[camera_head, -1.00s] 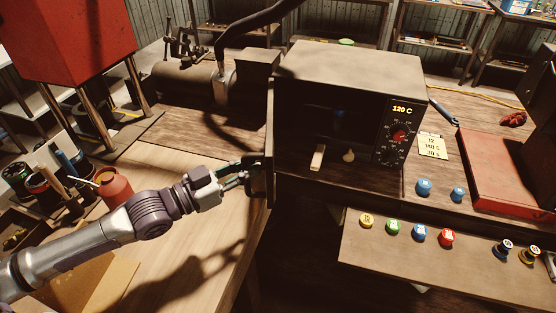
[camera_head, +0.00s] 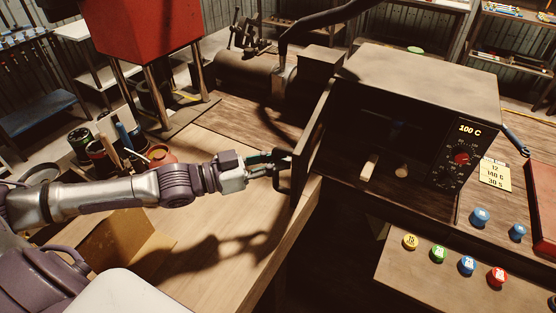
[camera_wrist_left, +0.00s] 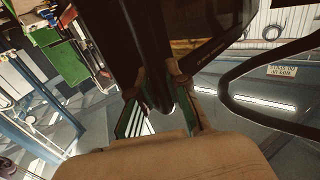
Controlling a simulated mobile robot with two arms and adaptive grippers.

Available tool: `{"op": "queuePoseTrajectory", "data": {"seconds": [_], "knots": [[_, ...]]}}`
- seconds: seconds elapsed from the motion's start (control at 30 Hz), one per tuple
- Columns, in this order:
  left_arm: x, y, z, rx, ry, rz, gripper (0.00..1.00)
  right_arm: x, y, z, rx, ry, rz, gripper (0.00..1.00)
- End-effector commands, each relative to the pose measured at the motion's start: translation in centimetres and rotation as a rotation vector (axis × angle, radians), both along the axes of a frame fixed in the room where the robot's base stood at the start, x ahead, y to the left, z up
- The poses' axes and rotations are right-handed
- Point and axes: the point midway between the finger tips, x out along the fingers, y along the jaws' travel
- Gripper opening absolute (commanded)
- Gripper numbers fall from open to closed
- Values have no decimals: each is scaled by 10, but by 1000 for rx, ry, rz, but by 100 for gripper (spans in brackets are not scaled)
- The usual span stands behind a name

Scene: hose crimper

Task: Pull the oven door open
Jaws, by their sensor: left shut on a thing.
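The oven (camera_head: 425,85) stands on the bench at the right in the head view, its front open to a dark interior. Its door (camera_head: 313,145) is hinged at the left and stands swung out, seen nearly edge-on. A pale block (camera_head: 369,167) and a small pale cone-like piece (camera_head: 402,170) show inside. My left gripper (camera_head: 281,162) is at the door's outer side, shut on its handle. In the left wrist view the fingers (camera_wrist_left: 165,112) sit on both sides of the dark handle (camera_wrist_left: 157,85). My right gripper is not in view.
The oven panel (camera_head: 461,155) reads 100 C. Colored knobs (camera_head: 468,265) line the bench front at the right. A red press (camera_head: 150,25) stands at the back left, with jars and tools (camera_head: 105,150) below it. The wooden tabletop (camera_head: 200,240) under my left arm is mostly clear.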

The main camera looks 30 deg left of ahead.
Motion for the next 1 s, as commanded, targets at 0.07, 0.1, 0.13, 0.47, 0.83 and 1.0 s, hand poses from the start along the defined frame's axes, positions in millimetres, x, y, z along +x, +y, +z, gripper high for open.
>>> {"op": "queuePoseTrajectory", "data": {"seconds": [0.07, 0.1, 0.13, 0.47, 0.83, 1.0], "knots": [[-1, 0, -3, 1, 8, 0, 0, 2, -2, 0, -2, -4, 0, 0], [-1, 0, -3, 1, 8, 0, 16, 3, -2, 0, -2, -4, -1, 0], [-1, 0, -3, 1, 9, 0, 21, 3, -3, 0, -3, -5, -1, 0], [0, 0, -1, 0, 3, 0, 41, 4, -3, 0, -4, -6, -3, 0], [-13, 11, -3, 3, 7, 1, 41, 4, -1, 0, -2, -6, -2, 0], [-25, 23, -3, 5, 9, -1, 41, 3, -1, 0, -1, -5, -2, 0]]}}
